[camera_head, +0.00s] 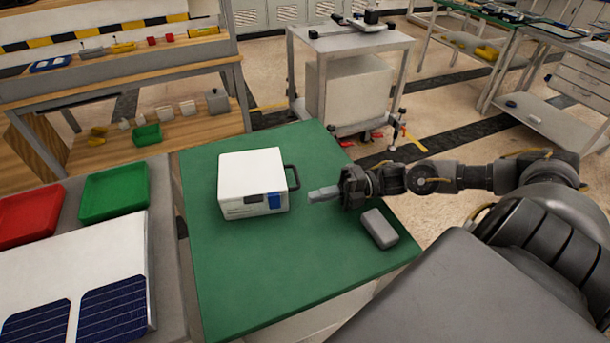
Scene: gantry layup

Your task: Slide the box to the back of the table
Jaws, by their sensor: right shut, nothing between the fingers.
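A white box (252,182) with a dark handle on its right side and a blue patch on its front stands on the green table (228,268), left of the table's middle. My right gripper (314,195) comes in from the right and points left at the box. It is shut and empty, a short way right of the box's front right corner, just below the handle. A gap shows between the fingertips and the box. My left gripper is not in view.
A grey rounded block (380,228) lies on the table below my right wrist. Green table surface is free behind and in front of the box. A side table at left holds a red tray (30,216), a green tray (114,191) and solar panels (112,308). A grey cart (352,45) stands beyond.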

